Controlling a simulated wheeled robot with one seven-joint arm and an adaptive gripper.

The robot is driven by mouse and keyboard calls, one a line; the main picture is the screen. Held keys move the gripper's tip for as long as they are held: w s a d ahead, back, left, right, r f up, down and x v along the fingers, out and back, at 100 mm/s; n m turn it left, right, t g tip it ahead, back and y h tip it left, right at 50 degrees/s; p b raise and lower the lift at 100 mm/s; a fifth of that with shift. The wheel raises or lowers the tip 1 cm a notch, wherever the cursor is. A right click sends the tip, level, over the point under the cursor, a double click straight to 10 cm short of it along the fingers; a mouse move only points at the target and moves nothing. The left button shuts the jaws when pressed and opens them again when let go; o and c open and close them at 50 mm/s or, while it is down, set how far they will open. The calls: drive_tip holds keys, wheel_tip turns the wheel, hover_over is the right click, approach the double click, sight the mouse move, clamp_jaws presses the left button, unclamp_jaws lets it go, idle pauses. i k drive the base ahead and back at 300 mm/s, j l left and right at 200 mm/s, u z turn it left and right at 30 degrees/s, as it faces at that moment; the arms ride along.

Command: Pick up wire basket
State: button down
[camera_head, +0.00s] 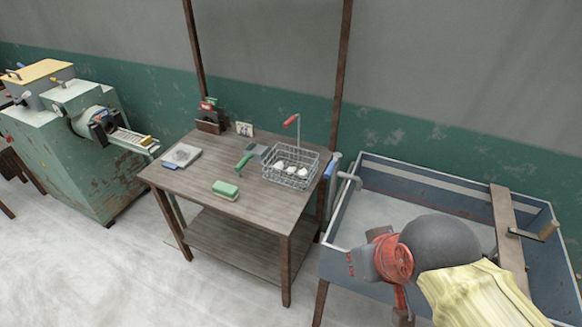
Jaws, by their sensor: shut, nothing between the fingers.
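The wire basket (289,181) is a grey, open mesh basket at the right rear of the wooden table (190,185). It stands upright and holds several white lumps (302,172). A thin upright wire with a red grip (291,121) rises at its back; it looks like the basket's handle, but I cannot be sure. My gripper (353,263) is at the lower right, over the near left part of the blue-grey trough, right of and nearer than the basket. It is shut and empty, well apart from the basket. My arm hides part of the trough.
A green-handled scraper (245,161) lies just left of the basket, and a green brush (226,190) lies in front. A small grey board (182,156) is at the table's left. The trough (440,178) stands close on the right. A green machine (75,150) is far left.

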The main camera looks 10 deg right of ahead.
sight(292, 118)
drive_tip(key=i+z, duration=0.1)
drive_tip(key=z, duration=0.35)
drive_tip(key=j+z, duration=0.15)
drive_tip(key=z, duration=0.35)
drive_tip(key=i+j+z, duration=0.1)
drive_tip(key=z, duration=0.35)
drive_tip(key=i+j+z, duration=0.1)
drive_tip(key=j+z, duration=0.25)
drive_tip(key=j, duration=0.45)
drive_tip(key=j+z, duration=0.35)
drive_tip(key=j, duration=0.9)
